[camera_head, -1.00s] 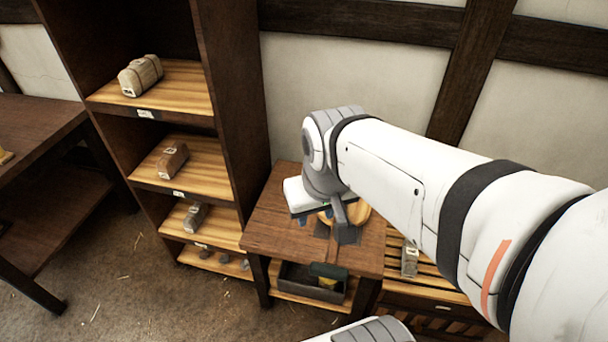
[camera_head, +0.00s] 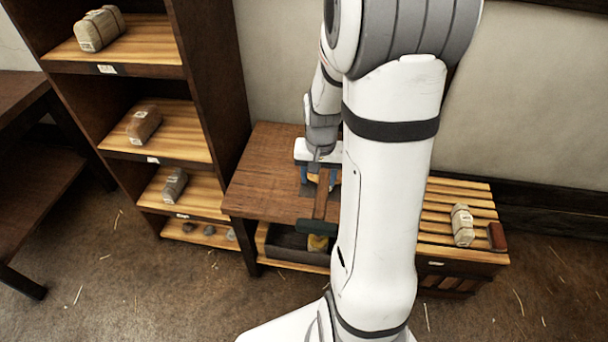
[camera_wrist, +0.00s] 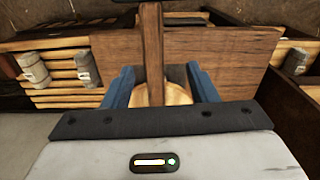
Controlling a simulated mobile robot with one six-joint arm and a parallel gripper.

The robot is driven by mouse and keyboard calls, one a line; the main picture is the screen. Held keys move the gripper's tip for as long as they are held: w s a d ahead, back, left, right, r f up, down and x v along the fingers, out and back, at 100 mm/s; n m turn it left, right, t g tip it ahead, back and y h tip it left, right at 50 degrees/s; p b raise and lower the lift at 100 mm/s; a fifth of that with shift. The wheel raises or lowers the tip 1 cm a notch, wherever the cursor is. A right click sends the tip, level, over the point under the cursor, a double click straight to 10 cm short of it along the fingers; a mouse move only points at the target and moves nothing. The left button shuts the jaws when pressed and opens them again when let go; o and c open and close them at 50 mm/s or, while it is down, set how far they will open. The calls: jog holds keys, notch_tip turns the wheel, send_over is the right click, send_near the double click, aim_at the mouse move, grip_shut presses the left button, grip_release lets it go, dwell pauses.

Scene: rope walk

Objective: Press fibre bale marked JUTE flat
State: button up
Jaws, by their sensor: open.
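My gripper (camera_head: 318,180) is over the wooden table, partly behind my arm. In the wrist view its blue fingers (camera_wrist: 160,88) are open. A wooden handle (camera_wrist: 152,45) runs between them, apparently ungripped; in the head view it reaches the table's front edge, where a dark green block (camera_head: 316,227) shows at its end. A pale round wooden piece (camera_wrist: 172,93) lies between the fingers. A pale strapped bale (camera_head: 462,226) lies on the slatted bench at right; a second pale bale (camera_wrist: 82,68) shows beside it in the wrist view. No marking JUTE is readable.
A tall shelf at left holds a beige bale (camera_head: 100,29), a brown bale (camera_head: 143,124) and a grey bale (camera_head: 174,184). The slatted bench (camera_head: 455,200) also holds a dark red block (camera_head: 497,236). A dark tray (camera_head: 285,243) stands under the table (camera_head: 265,180).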

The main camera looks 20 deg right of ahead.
aim_at(321, 197)
jog(key=shift+m, duration=0.4)
jog(key=f, duration=0.3)
jog(key=d+f, duration=0.1)
jog(key=f, duration=0.3)
jog(key=f+b, duration=0.1)
jog(key=f, duration=0.3)
jog(key=shift+w+d+f, duration=0.1)
jog(key=shift+w+d, duration=0.1)
jog(key=shift+c, duration=0.5)
grip_shut()
